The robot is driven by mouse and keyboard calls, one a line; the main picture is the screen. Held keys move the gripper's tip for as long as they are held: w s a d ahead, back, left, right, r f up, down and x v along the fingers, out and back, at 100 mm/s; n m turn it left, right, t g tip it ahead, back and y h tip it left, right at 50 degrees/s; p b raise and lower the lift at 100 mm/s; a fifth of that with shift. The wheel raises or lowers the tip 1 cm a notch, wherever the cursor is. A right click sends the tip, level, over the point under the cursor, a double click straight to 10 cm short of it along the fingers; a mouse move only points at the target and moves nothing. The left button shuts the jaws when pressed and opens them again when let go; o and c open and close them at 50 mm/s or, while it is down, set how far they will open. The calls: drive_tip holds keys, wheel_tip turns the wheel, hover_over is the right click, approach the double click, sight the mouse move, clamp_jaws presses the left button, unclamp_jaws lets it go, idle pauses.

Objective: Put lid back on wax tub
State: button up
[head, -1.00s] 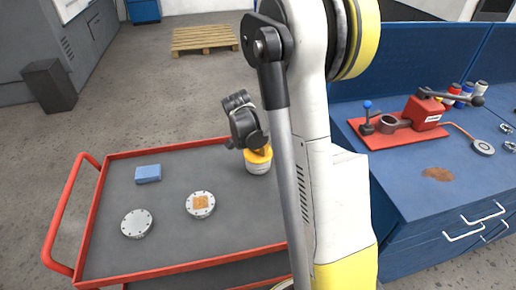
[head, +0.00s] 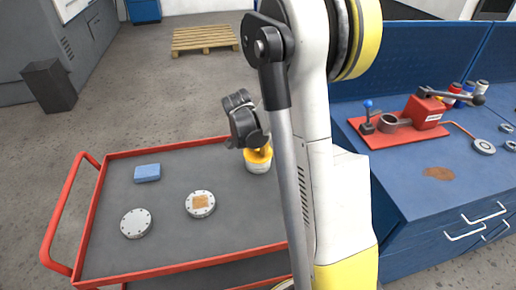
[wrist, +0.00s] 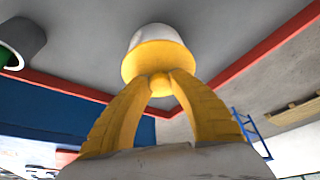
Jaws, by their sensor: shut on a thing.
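The wax tub (head: 257,166) is a small white tub standing on the grey cart top, close to my arm. Its yellow lid (head: 259,154) is at the top of the tub, and I cannot tell whether it is fully seated. My gripper (wrist: 159,82) is above the lid, with its yellow fingers shut on a small knob at the lid's middle. In the wrist view the yellow lid (wrist: 157,62) lies against or very near the white tub (wrist: 161,36). My wrist partly hides the lid in the head view.
The red-rimmed cart (head: 120,250) also holds a blue block (head: 147,173) and two round metal discs, one (head: 136,223) plain and one (head: 200,204) with an orange-brown patch. A blue workbench (head: 440,205) stands right.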

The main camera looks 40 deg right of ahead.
idle(0.3)
drive_tip(key=o, duration=1.4)
drive_tip(key=shift+r+p, duration=2.5)
drive_tip(key=shift+r, duration=1)
clamp_jaws()
